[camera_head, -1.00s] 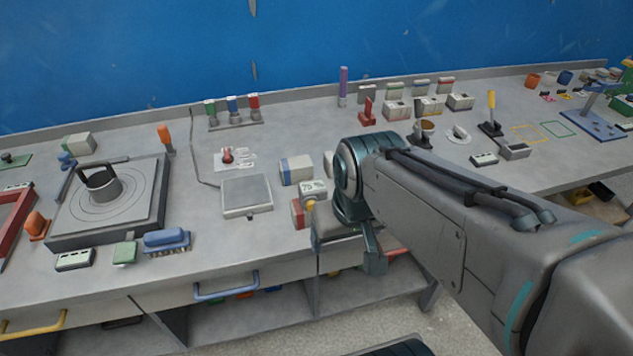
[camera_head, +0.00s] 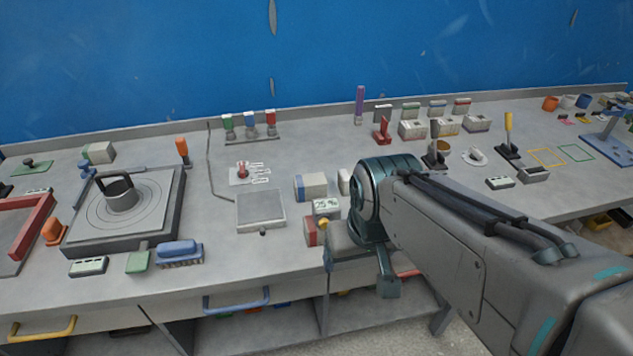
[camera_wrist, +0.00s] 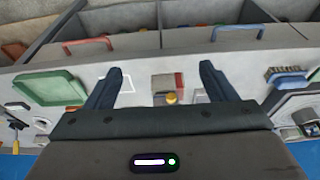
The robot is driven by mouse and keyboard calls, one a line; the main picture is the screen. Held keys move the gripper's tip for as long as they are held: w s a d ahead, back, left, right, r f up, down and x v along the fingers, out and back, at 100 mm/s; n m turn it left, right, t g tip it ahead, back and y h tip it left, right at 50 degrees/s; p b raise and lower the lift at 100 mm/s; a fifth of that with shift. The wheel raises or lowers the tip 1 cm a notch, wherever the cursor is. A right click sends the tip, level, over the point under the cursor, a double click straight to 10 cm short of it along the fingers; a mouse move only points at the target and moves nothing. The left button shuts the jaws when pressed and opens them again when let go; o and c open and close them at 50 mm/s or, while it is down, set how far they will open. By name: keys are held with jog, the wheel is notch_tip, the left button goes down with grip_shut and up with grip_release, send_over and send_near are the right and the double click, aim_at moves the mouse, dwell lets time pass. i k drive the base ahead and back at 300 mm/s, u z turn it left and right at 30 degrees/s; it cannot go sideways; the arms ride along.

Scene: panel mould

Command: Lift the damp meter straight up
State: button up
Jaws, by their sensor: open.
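The likely damp meter (camera_head: 327,206) is a small pale box with a percent display, its digits hard to read, and a yellow knob by its front. It stands on the bench just left of my wrist in the head view. In the wrist view my gripper (camera_wrist: 160,68) is open, its two dark fingers spread apart with nothing held. A grey-and-red block (camera_wrist: 167,81) shows in the gap between them, with a yellow-orange knob (camera_wrist: 171,98) beside it. The meter's display cannot be made out there. My fingertips are mostly hidden in the head view.
A white-and-blue box (camera_head: 312,187) stands behind the meter and a red-ended block (camera_head: 311,231) in front of it. A grey square pad (camera_head: 260,209) lies to the left. A blue drawer handle (camera_head: 237,302) is on the bench front.

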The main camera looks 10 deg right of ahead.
aim_at(330, 207)
jog(key=k, duration=0.5)
jog(key=u, duration=0.95)
jog(key=i, duration=0.9)
jog(key=z, duration=2.1)
